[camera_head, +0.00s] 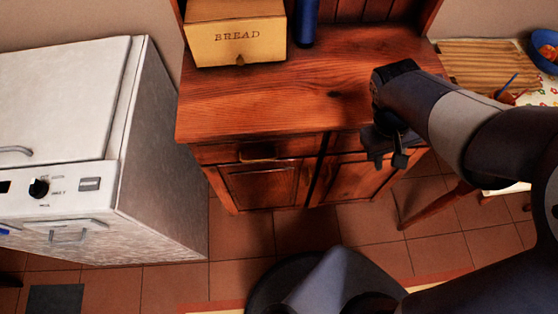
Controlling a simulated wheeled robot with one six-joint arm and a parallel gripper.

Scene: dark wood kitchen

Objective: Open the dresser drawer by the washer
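The wooden dresser (300,95) stands in the middle, just right of the white washer (150,170). Its left drawer (220,153), on the washer's side, is closed and has a brass handle (258,154). A second drawer (345,142) on the right also looks closed, and my arm's end partly hides it. My gripper (386,158) points down in front of the right drawer, to the right of the left drawer's handle and apart from it. Its two dark fingers are spread with nothing visible between them.
A yellow bread box (236,48) and a blue cylinder (305,22) stand on the dresser top. Closed cabinet doors (265,185) sit below the drawers. A table with a slatted wooden board (485,62) and a blue bowl (546,42) is at right. Tiled floor (240,240) in front is clear.

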